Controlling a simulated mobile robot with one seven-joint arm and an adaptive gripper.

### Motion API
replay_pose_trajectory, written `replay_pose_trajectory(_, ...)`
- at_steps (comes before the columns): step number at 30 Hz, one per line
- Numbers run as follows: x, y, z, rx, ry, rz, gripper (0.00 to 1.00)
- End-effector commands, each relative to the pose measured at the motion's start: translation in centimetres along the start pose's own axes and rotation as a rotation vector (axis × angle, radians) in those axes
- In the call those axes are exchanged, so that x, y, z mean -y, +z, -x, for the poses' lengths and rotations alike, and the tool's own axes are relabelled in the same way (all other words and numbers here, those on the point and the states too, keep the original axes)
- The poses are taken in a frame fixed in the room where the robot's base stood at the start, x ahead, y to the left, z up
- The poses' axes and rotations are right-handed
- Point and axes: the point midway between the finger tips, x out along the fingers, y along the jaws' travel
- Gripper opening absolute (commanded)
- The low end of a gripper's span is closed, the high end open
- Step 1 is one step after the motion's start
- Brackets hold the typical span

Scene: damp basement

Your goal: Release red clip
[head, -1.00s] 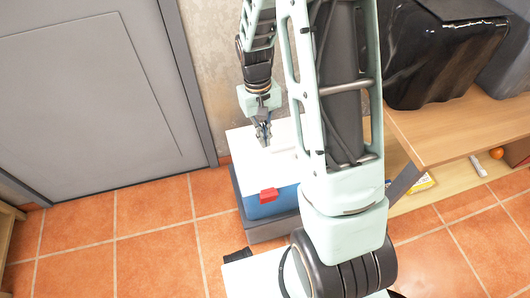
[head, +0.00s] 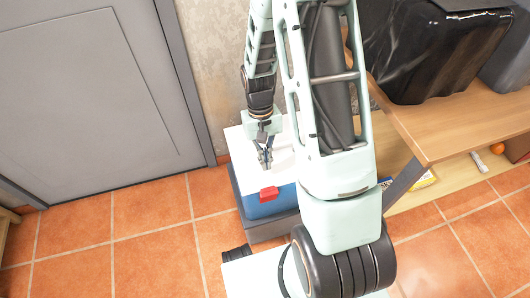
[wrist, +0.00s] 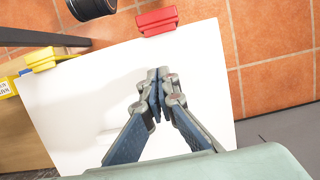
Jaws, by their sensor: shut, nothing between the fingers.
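A red clip (head: 269,193) sits on the front upper edge of a blue box with a white lid (head: 284,169). The red clip also shows in the wrist view (wrist: 157,21), at the far edge of the white lid (wrist: 75,105). My gripper (head: 265,167) is above the lid, behind the clip and apart from it. In the wrist view my gripper (wrist: 158,85) has its fingertips together with nothing between them. A yellow clip (wrist: 50,58) is on the lid's left edge in the wrist view.
The box stands on a dark grey base (head: 272,229) on orange tiles. A wooden shelf (head: 440,125) with dark bags is to the right, and a grey door (head: 85,95) to the left. Open floor (head: 150,230) lies at the front left.

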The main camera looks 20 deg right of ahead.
Motion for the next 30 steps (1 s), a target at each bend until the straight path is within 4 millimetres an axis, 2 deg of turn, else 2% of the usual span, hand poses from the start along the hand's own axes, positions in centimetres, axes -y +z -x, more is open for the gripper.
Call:
replay_pose_trajectory(1, 0.0, 0.1, -1.6, 0.005, 0.0, 0.0, 0.0)
replay_pose_trajectory(3, 0.0, 0.1, -3.0, 0.005, 0.0, 0.0, 0.0)
replay_pose_trajectory(7, 0.0, 1.9, -3.1, 0.002, 0.0, 0.0, 0.0)
replay_pose_trajectory(13, 0.0, 3.5, -3.4, 0.001, 0.0, 0.0, 0.0)
replay_pose_trajectory(30, 0.0, 3.7, -3.4, -0.005, 0.0, 0.0, 0.0)
